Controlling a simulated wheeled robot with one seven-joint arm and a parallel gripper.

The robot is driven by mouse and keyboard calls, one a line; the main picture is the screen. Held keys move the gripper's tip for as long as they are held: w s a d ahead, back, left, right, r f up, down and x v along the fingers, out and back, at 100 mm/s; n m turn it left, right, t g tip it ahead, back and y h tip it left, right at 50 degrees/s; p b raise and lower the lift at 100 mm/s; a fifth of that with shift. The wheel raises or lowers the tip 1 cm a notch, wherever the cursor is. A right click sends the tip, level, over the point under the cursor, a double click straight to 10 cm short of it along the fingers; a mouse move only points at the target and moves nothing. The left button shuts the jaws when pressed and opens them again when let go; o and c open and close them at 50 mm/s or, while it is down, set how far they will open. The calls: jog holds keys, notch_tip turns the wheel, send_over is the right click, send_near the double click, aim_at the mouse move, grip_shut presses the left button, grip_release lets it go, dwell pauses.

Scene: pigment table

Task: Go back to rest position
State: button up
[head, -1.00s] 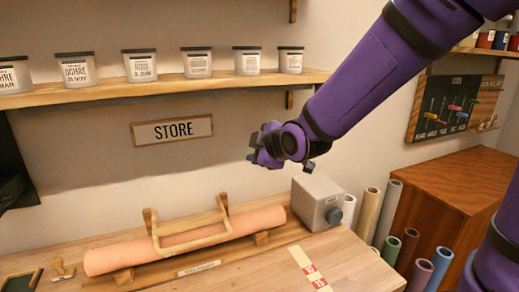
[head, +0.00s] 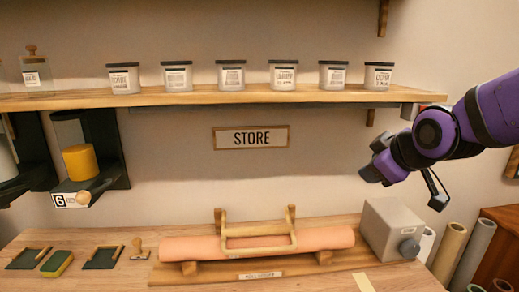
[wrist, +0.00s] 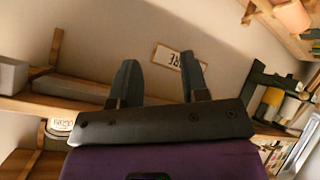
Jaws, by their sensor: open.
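My gripper (head: 384,172) is at the right in the head view, in the air in front of the wall, above the grey box with a knob (head: 393,228). It holds nothing that I can see. In the wrist view my gripper's two dark fingers (wrist: 158,82) stand apart with empty space between them. The STORE sign (wrist: 178,62) shows upside down behind them.
A shelf (head: 240,97) with several labelled jars runs along the wall. Below, a pink roll (head: 200,247) with a wooden handle lies on the bench (head: 120,225). A dispenser with yellow contents (head: 80,162) hangs at left. Rolled tubes (head: 449,250) stand at lower right.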

jog(key=s+d+r+m+g+h, duration=0.1)
jog(key=s+m, duration=0.3)
jog(key=s, duration=0.5)
jog(key=s+d+r+m+g, duration=0.1)
jog(key=s+d+m+g, duration=0.2)
jog(key=s, duration=0.7)
jog(key=shift+d+r+m+g+h, duration=0.3)
jog(key=shift+d+m+h, duration=0.1)
jog(key=shift+d+m, duration=0.6)
jog(key=shift+a, duration=0.15)
